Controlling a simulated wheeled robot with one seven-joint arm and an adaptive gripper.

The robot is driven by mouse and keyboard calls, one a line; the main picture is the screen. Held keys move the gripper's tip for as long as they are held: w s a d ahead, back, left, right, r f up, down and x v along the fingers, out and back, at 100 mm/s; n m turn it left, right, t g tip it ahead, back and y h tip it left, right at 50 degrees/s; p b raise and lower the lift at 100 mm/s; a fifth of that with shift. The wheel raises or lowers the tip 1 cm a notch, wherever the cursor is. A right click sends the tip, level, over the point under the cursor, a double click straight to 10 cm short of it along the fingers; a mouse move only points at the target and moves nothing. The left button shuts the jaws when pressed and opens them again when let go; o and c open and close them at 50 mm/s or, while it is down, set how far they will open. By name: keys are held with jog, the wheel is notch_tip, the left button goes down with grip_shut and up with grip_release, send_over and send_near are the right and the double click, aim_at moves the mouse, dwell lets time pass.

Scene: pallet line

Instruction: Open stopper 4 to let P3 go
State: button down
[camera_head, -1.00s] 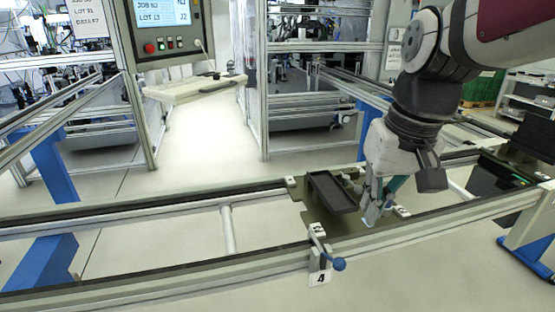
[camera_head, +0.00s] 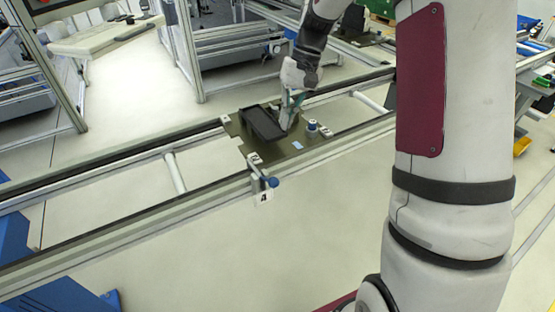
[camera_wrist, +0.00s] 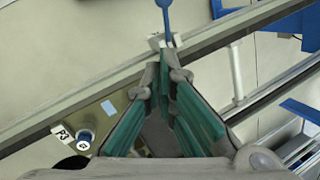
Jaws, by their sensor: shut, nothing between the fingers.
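Stopper 4 is a small white fitting on the near rail, with a lever ending in a blue knob (camera_head: 272,182) and a tag reading 4 (camera_head: 265,197). The blue lever (camera_wrist: 165,12) also shows at the top of the wrist view, just beyond my fingertips. P3 is a dark olive pallet (camera_head: 290,149) on the line beside the stopper; its P3 label (camera_wrist: 63,134) shows in the wrist view. My gripper (camera_head: 285,124), with teal finger pads, is over the pallet, beside the black tray. Its tips (camera_wrist: 168,66) are together and empty. I cannot tell whether they touch anything.
A black tray (camera_head: 263,123) and a round-topped post (camera_head: 312,126) are on the pallet. The near rail (camera_head: 130,232) and far rail (camera_head: 110,165) bound the line. Machine frames (camera_head: 215,50) stand behind. The floor in front (camera_head: 210,260) is clear.

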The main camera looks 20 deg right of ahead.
jog(key=s+a+f+p, duration=0.3)
jog(key=s+a+f, duration=0.1)
jog(key=f, duration=0.6)
jog(key=shift+a+p, duration=0.15)
jog(key=shift+p, duration=0.15)
jog(key=shift+f, duration=0.1)
